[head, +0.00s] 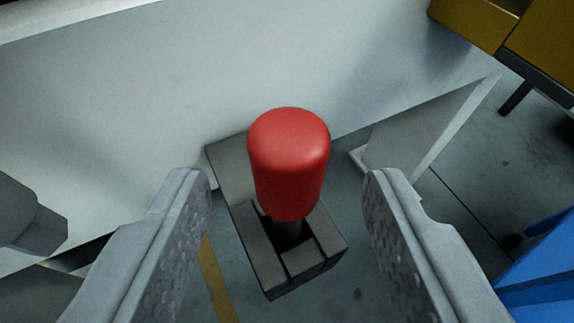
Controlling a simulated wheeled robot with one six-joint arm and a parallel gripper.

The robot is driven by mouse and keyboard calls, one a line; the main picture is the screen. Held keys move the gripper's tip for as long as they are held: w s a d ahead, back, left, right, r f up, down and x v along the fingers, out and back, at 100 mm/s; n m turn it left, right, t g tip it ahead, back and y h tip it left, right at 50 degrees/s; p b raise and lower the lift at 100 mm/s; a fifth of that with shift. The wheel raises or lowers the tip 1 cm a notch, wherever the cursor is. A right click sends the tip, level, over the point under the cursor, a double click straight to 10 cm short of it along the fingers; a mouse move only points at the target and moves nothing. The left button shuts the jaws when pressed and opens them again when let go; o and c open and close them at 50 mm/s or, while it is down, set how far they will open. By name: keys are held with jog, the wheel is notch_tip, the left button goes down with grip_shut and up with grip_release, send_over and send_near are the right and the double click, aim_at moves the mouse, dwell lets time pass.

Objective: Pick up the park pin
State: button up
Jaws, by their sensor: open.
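The park pin (289,165) has a rounded red handle on a thin dark shaft. It stands in a dark grey block-shaped holder (228,172) with a slotted top, in the middle of the head view. The shaft's lower end is hidden in the holder. My gripper (285,190) is open, with one grey textured finger on each side of the red handle. Both fingers are apart from the pin, and nothing is between them but the pin and its holder.
A large pale panel (130,110) stands behind the holder. A yellow structure (545,45) is at the top right and a blue object (545,265) at the lower right. Grey floor (355,285) with a yellow line (217,280) lies below.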

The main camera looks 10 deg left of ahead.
jog(key=shift+x, duration=2.65)
jog(key=shift+r, duration=0.1)
grip_shut()
jog(key=shift+r, duration=0.1)
